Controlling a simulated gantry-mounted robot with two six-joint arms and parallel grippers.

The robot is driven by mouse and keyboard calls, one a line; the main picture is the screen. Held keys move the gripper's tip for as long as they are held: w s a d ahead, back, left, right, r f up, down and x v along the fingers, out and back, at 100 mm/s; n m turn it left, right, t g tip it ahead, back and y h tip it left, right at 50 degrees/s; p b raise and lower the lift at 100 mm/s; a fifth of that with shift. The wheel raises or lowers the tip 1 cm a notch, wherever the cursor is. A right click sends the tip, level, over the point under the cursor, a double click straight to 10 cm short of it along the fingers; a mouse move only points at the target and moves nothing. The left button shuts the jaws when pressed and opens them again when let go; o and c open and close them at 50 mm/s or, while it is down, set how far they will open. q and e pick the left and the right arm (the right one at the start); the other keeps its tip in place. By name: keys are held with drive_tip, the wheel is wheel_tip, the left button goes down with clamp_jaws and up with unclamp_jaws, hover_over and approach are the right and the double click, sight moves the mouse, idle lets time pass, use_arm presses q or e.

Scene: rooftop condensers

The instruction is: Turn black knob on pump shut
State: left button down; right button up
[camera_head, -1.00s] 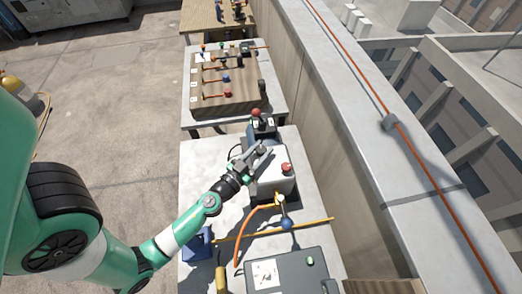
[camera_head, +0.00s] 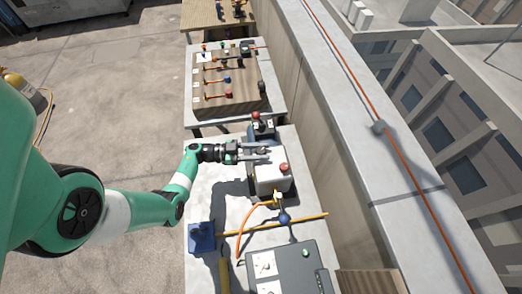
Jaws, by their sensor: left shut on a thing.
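The pump is a pale boxy unit (camera_head: 272,184) with a red knob (camera_head: 283,168) on top, standing on the light-topped near table. My left gripper (camera_head: 264,152) reaches in from the left, level with the pump's far end. Its fingers are shut on the black knob there, which they mostly hide. How far the knob is turned cannot be made out. My right gripper is not in view.
A dark unit with a red knob (camera_head: 256,115) stands just beyond the pump. An orange hose (camera_head: 240,224), a yellow rod (camera_head: 300,221), a blue block (camera_head: 201,237) and a grey box (camera_head: 290,268) lie nearer. A parapet wall (camera_head: 330,150) bounds the right side.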

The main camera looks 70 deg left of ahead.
use_arm(q)
drive_tip(key=m+g+h+b, duration=0.1)
drive_tip(key=h+b, duration=0.1)
drive_tip(key=m+g+h+b, duration=0.1)
drive_tip(key=m+h+b, duration=0.1)
drive_tip(key=m+g+h+b, duration=0.2)
drive_tip(key=h, duration=0.1)
drive_tip(key=shift+f, duration=0.3)
drive_tip(key=shift+r+m+g+h+b, duration=0.1)
drive_tip(key=shift+m+g+h+b, duration=0.4)
drive_tip(key=shift+b, duration=0.15)
drive_tip(key=shift+r+m+g+h+b, duration=0.2)
drive_tip(key=shift+m+g+h+b, duration=0.25)
drive_tip(key=shift+m+g+h, duration=0.3)
drive_tip(key=shift+c, duration=2.1)
unclamp_jaws()
